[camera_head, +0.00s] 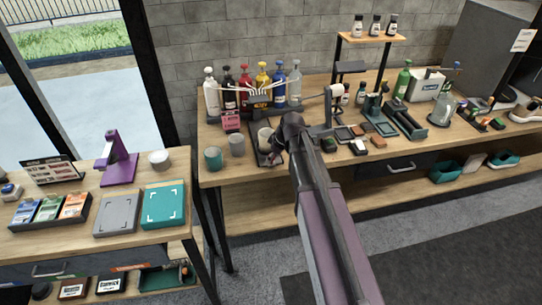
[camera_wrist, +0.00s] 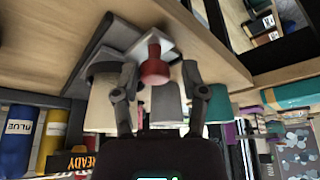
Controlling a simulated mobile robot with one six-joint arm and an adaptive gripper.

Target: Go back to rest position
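My gripper (camera_wrist: 160,72) shows in the wrist view with its two fingers spread apart, and nothing is clearly held between them. A small red, knob-like object (camera_wrist: 154,66) appears between and beyond the fingertips, over a pale piece on a dark tray; whether it touches a finger I cannot tell. Pale cups (camera_wrist: 166,104) stand close by in that view. In the head view, my arm reaches up from the bottom to the left part of the workbench. There my gripper (camera_head: 272,153) is small and partly hidden by my arm, beside a white cup (camera_head: 265,138).
Colored bottles (camera_head: 262,82) stand along the back of the workbench. Two grey-green cups (camera_head: 214,158) stand near its left front edge. Tools and small blocks (camera_head: 378,141) crowd the right of my arm. A lower side table (camera_head: 72,215) holds boxes and a purple stand (camera_head: 118,160).

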